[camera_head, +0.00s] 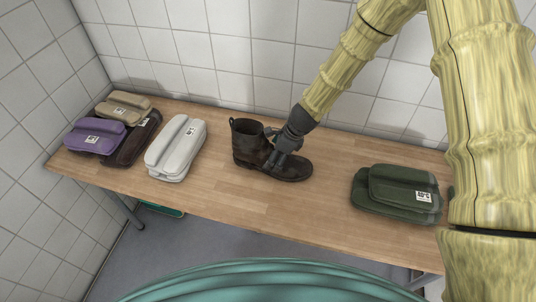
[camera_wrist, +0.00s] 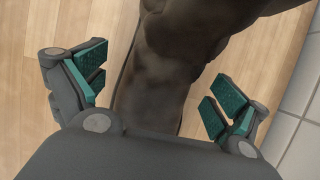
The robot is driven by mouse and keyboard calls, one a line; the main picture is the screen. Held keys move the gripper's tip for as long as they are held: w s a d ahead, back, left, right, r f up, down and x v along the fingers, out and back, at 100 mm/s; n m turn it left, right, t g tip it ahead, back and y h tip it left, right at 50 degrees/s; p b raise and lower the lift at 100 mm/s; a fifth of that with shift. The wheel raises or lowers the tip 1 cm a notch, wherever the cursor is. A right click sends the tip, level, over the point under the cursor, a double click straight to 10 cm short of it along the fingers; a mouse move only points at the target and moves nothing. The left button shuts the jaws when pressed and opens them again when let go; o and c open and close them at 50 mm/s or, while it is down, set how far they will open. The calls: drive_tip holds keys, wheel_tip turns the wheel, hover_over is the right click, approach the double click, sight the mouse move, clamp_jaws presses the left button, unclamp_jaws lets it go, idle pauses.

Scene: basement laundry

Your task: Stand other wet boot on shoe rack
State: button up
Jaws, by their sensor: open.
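A dark brown boot (camera_head: 249,143) stands upright on the wooden table, its toe pointing right. My gripper (camera_head: 284,143) is at the boot from behind and above, over its instep. In the wrist view the boot (camera_wrist: 170,75) fills the middle, between the two teal-padded fingers of my gripper (camera_wrist: 158,92). The fingers are open, with a gap visible on each side of the boot. No shoe rack can be made out in either view.
The wooden table (camera_head: 235,195) stands against a tiled wall. A white folded bundle (camera_head: 176,148) lies left of the boot, with purple (camera_head: 95,136), tan (camera_head: 123,106) and dark brown (camera_head: 133,140) ones farther left. A dark green bundle (camera_head: 397,193) lies to the right. Bare wood lies in front of the boot.

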drive_tip(key=shift+w+a+f, duration=0.1)
drive_tip(key=shift+a+f, duration=0.1)
drive_tip(key=shift+f, duration=0.35)
drive_tip(key=c, duration=1.7)
drive_tip(key=shift+r, duration=0.1)
drive_tip(key=shift+r+b, duration=0.35)
drive_tip(key=shift+r, duration=1.4)
drive_tip(key=s+a+b, duration=0.1)
drive_tip(key=s+a, duration=0.2)
drive_tip(key=s, duration=0.1)
drive_tip(key=s+a+r+b, duration=0.1)
drive_tip(key=s+a+b, duration=0.1)
drive_tip(key=s+a, duration=0.1)
drive_tip(key=s+a+b, duration=0.1)
drive_tip(key=s+a, duration=0.3)
drive_tip(key=s, duration=0.1)
drive_tip(key=shift+s+r+b, duration=0.15)
drive_tip(key=shift+s+b, duration=0.15)
drive_tip(key=shift+b, duration=0.05)
